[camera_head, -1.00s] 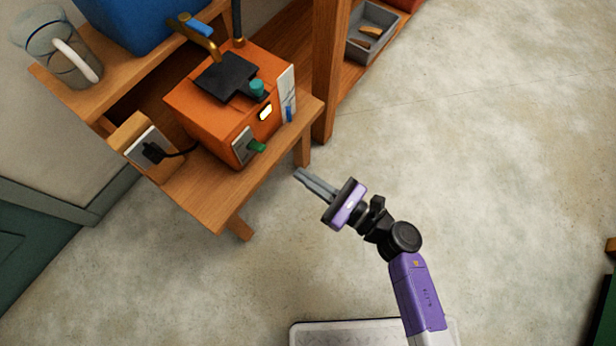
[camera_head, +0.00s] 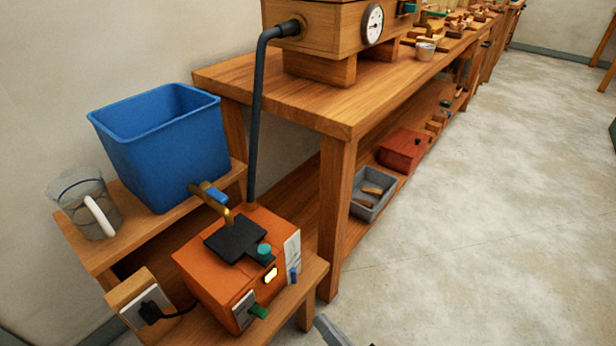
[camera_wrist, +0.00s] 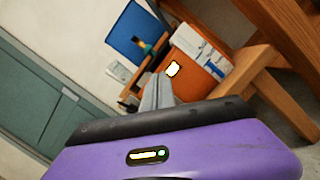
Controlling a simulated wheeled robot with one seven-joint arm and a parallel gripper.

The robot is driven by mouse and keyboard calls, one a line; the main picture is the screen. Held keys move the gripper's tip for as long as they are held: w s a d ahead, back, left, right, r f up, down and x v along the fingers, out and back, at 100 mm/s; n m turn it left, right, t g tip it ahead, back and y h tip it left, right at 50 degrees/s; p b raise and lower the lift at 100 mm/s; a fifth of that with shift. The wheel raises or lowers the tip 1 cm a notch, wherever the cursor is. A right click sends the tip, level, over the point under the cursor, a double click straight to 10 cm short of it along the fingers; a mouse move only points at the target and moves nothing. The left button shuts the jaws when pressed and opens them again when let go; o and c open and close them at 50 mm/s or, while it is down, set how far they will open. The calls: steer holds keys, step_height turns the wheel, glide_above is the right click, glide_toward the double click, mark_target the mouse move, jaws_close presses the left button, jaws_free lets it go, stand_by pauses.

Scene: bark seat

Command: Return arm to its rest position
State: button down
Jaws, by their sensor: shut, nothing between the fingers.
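My gripper (camera_wrist: 158,92) shows in the wrist view with its grey fingers together and nothing between them. Its purple body fills the lower part of that view. The fingers point toward the orange box (camera_wrist: 192,62) on the low wooden stand, apart from it. In the head view only a grey piece of my gripper (camera_head: 331,331) shows at the bottom edge, just right of the stand's front leg. The rest of my arm is out of that view.
The orange box (camera_head: 225,262) has a lit panel and a black plate on top. A blue bin (camera_head: 165,150) and a clear jug (camera_head: 75,205) stand on the shelf behind. A long workbench (camera_head: 300,95) runs back. The floor (camera_head: 480,240) at right is clear.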

steer(key=s+d+r+m+t+h, duration=0.2)
steer(key=s+d+r+m+h, duration=0.25)
steer(key=m, duration=0.65)
steer(key=s+d+r+m+t+h, duration=0.2)
steer(key=s+d+m+h, duration=0.35)
steer(key=m, duration=0.65)
steer(key=s+d+r+m+g+h, duration=0.2)
steer(key=s+d+m, duration=0.1)
steer(key=s+m, duration=0.5)
steer(key=s+d+r+m+g+h, duration=0.1)
steer(key=s+d+r+m+g, duration=0.3)
steer(key=s, duration=0.6)
step_height(320, 180, up, 20)
steer(key=m+t+p, duration=0.1)
steer(key=p, duration=2.2)
steer(key=shift+w+a+t, duration=0.35)
steer(key=shift+t, duration=0.05)
